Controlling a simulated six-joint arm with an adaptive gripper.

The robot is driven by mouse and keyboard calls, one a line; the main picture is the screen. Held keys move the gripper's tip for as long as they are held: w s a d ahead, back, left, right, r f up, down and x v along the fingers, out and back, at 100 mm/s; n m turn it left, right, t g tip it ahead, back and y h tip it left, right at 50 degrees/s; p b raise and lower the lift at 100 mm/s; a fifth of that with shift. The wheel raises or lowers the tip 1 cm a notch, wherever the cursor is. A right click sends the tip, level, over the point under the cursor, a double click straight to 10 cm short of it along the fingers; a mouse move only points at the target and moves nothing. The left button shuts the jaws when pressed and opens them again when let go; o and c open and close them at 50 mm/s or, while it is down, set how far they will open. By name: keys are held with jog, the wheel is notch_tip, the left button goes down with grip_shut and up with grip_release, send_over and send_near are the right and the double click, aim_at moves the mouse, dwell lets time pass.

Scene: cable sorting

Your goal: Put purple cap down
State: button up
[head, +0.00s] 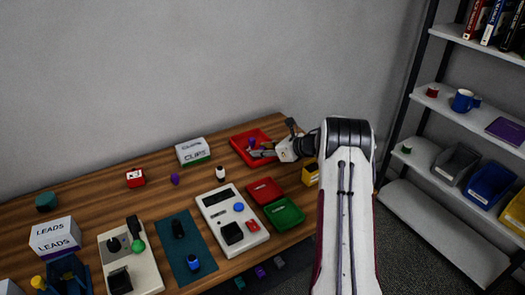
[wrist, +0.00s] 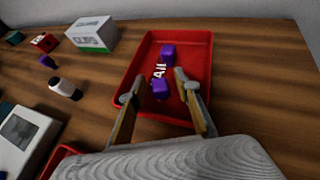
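A red tray (head: 236,150) lies at the back right of the table; it fills the middle of the wrist view (wrist: 208,60). Two purple caps lie in it: one toward its far end (wrist: 168,51) and one nearer (wrist: 160,89), between my gripper's fingers. In the head view a purple cap (head: 251,142) shows in the tray, and the arm partly covers the rest. My gripper (wrist: 158,80) is over the tray's near part with fingers apart. A gap shows on each side of the nearer cap. White lettering on the tray floor is partly covered by the caps.
A smaller red tray (head: 264,191), a green tray (head: 284,213) and a yellow bin (head: 311,174) are nearer.

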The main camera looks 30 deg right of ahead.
jog(key=v, duration=1.2)
jog(key=shift+d, duration=0.1)
dwell(0.4)
jog(key=w+a+r+m+t+h, duration=0.1)
jog(key=w+a+r+m+h, duration=0.15)
jog(key=r+m, duration=0.4)
jog(key=w+a+r+m+t+h, duration=0.1)
jog(key=r+m+h, duration=0.25)
jog(key=r, duration=0.65)
jog(key=s+a+r+m+g+h, duration=0.1)
jog(key=s+a+r+m+h, duration=0.2)
jog(key=s+a+r+m, duration=0.5)
jog(key=s+a+f+m+g+y, duration=0.1)
jog(key=s+a+f+m+g, duration=0.1)
jog(key=s+a+m, duration=0.5)
jog(key=s+a+f+m+g+y, duration=0.2)
jog(key=s+a+m, duration=0.6)
jog(key=s, duration=0.8)
jog(key=s+a+f+m+g+y, duration=0.1)
jog(key=s+a+f+m+g, duration=0.1)
jog(key=s+a+f+m, duration=0.2)
jog(key=s+a+m, duration=0.3)
jog(key=s, duration=0.4)
jog(key=shift+s+a+g, duration=0.25)
jog(key=shift+a+g, duration=0.15)
